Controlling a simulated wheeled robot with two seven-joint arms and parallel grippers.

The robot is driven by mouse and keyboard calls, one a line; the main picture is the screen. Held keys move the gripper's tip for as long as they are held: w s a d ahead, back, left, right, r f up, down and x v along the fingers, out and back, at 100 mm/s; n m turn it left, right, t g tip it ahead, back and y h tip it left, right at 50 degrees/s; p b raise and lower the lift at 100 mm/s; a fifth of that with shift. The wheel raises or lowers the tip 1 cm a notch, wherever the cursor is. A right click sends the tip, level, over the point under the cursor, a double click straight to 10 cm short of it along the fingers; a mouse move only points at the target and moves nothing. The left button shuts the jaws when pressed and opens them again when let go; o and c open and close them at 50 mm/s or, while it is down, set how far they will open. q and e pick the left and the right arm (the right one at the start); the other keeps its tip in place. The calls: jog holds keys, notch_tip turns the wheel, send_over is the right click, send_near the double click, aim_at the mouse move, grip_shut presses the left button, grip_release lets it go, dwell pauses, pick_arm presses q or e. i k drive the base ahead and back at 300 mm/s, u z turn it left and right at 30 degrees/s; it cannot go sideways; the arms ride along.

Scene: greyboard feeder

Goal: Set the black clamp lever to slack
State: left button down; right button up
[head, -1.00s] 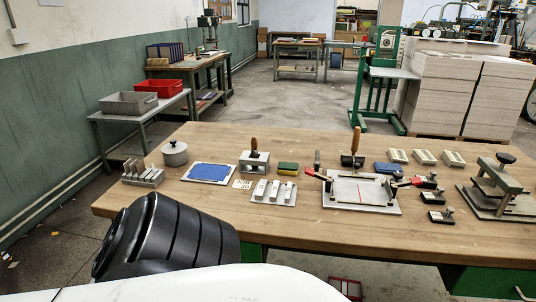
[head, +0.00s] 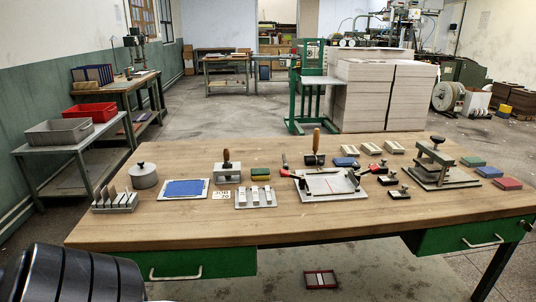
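A grey plate fixture (head: 343,193) with a white sheet and a red line stands right of the middle of the workbench. Small black clamp blocks (head: 387,181) and (head: 399,193) stand just right of the plate. These parts are small; I cannot tell which one is the black clamp lever, nor its setting. Neither gripper is in view; only a black ribbed part of my own body shows at the lower left.
The wooden workbench (head: 150,225) also holds a wooden-handled tool (head: 317,140), a blue pad (head: 184,188), a grey lidded pot (head: 143,176) and a press (head: 434,160). Green drawers (head: 205,263) hang below. A red-framed item (head: 321,280) lies on the floor. The bench front is clear.

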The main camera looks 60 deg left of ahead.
aim_at(286, 166)
jog(key=u, duration=1.3)
